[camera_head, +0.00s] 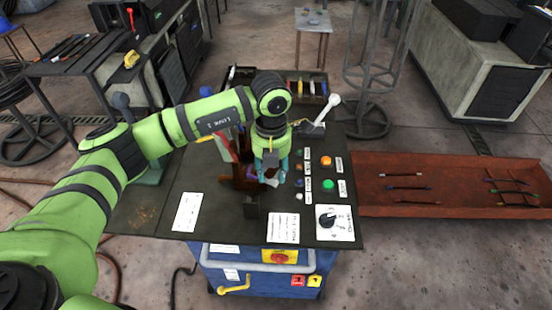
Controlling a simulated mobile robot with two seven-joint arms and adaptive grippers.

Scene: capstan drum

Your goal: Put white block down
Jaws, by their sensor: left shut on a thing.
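My left gripper (271,182) points down over the middle of the dark console top (160,215). Its teal fingers are shut on the white block (268,176), a small pale piece that shows only in part between them. The fingers and wrist hide the rest of it. I cannot tell whether the block touches the surface below. My right gripper is not in view.
A small dark block (251,206) stands just in front of the gripper. A reddish-brown stand (238,180) is close behind it at left. Coloured buttons and a black rotary knob (327,217) lie to the right. A white-ended lever (330,103) rises behind. The console's front left is fairly clear.

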